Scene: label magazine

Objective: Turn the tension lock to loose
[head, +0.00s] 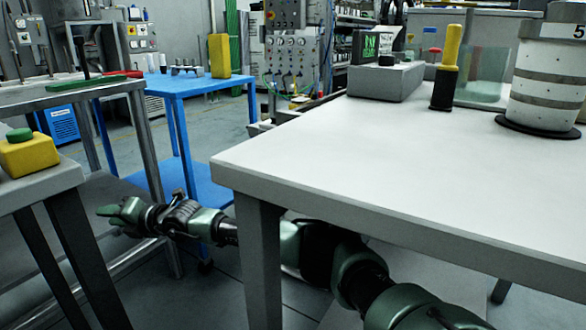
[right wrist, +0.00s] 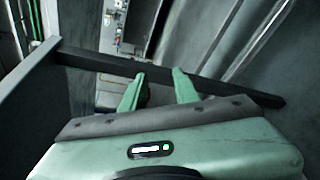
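I cannot pick out a tension lock for certain. On the white table (head: 330,170), an upright yellow handle on a black base (head: 447,68) stands towards the back. To its right stands a white banded cylinder (head: 547,75) marked 5, on a black disc, cut off by the right edge. My right gripper (head: 108,212) is left of the table, below its top, far from these things. In the right wrist view, its two green fingers (right wrist: 160,88) are apart with nothing between them. My left gripper is not in view.
A grey block (head: 386,81) with a black and green box (head: 377,47) sits at the table's back left. A grey table with a yellow box and green button (head: 28,152) is at left; a blue table (head: 195,84) is behind. The white table's front is clear.

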